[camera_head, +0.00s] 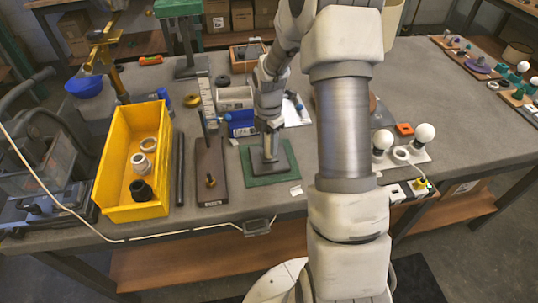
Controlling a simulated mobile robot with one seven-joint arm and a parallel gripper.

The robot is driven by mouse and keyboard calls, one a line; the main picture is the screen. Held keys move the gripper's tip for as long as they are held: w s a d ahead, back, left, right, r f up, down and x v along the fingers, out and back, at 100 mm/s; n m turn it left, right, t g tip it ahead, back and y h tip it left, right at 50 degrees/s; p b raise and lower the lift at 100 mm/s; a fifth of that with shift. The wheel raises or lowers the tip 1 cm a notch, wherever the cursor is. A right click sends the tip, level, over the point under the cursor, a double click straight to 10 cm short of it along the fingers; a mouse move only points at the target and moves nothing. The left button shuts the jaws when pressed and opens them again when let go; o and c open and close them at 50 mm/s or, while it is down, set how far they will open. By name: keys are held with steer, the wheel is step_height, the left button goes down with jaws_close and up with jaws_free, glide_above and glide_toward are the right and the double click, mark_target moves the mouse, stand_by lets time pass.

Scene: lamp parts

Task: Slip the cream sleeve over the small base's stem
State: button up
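My gripper (270,130) points down directly over the plate, around or just above the top of this upright. The fingers are too small to show whether they are open or hold anything. I cannot make out a cream sleeve at the gripper.
The yellow bin (105,180) stands at left with a black cylinder (140,190) inside. White bulbs (424,134) stand on a plate at right. My arm hides the table's middle.

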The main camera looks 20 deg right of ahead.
steer(key=o, duration=0.4)
steer(key=shift+c, duration=0.2)
step_height(320, 180, up, 16)
steer(key=shift+f+p, duration=0.1)
steer(key=shift+p, duration=0.55)
steer(key=s+a+r+m+t+h, duration=0.1)
steer(key=s+a+r+m, duration=0.2)
steer(key=s+r+m, duration=0.25)
steer(key=s+a+r+m+t, duration=0.2)
steer(key=s+a+r+m, duration=0.15)
steer(key=s+r, duration=0.2)
steer(key=s+a+r+m+t+y, duration=0.1)
steer(key=s+a+m+t, duration=0.1)
steer(key=s+m, duration=1)
steer(key=shift+s+a+m+t, duration=0.2)
steer(key=shift+a+m+t, duration=0.15)
steer(key=shift+a, duration=0.25)
